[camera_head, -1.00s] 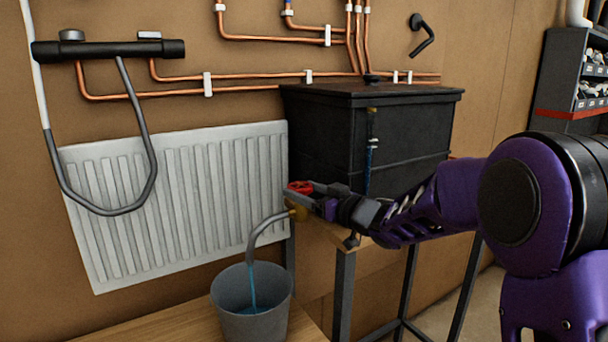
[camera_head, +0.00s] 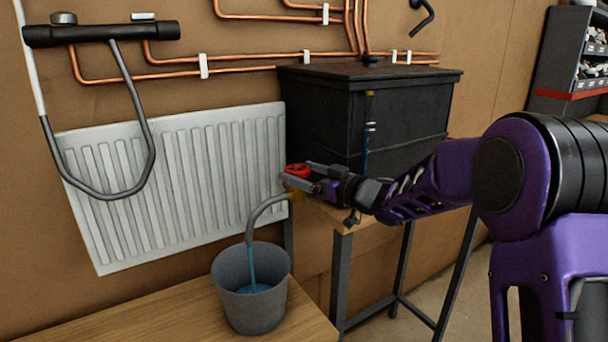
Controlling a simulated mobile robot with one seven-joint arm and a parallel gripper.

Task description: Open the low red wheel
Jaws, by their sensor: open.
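The low red wheel (camera_head: 296,170) sits on a brass tap (camera_head: 294,195) at the right end of the radiator, by the black tank. A grey curved spout (camera_head: 264,212) runs from the tap down to a grey bucket (camera_head: 251,310). A blue stream falls from the spout, and blue water (camera_head: 254,288) shows in the bucket. My gripper (camera_head: 309,176) is open at the wheel, reaching in from the right. Its fingers overlap the wheel's right side; I cannot tell whether they touch it. The fingers partly hide the wheel's right edge and the tap.
The black tank (camera_head: 360,115) stands on a wooden-topped metal stand (camera_head: 342,270) behind my arm. A white radiator (camera_head: 170,190) and a hanging grey hose (camera_head: 148,150) are at left. The bucket stands on a wooden bench (camera_head: 180,318). A dark shelf (camera_head: 568,60) is at far right.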

